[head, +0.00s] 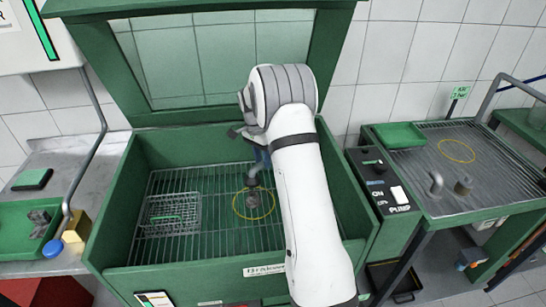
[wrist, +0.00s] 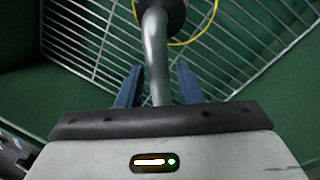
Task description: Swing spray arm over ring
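The spray arm (wrist: 156,60) is a bent grey metal tube with a dark round head (wrist: 160,12). The ring also shows in part at the top of the wrist view (wrist: 207,38). My gripper (wrist: 160,75) has its blue fingers on either side of the tube, with a gap visible at least on the right. In the head view my arm partly hides the gripper (head: 258,156).
A wire basket (head: 170,214) sits on the grate at left, inside the green washer's walls (head: 110,205). At right, a drain table (head: 490,150) holds a green tray (head: 400,135), another yellow ring (head: 457,151) and a grey part (head: 463,186). A pump switch box (head: 383,180) stands between.

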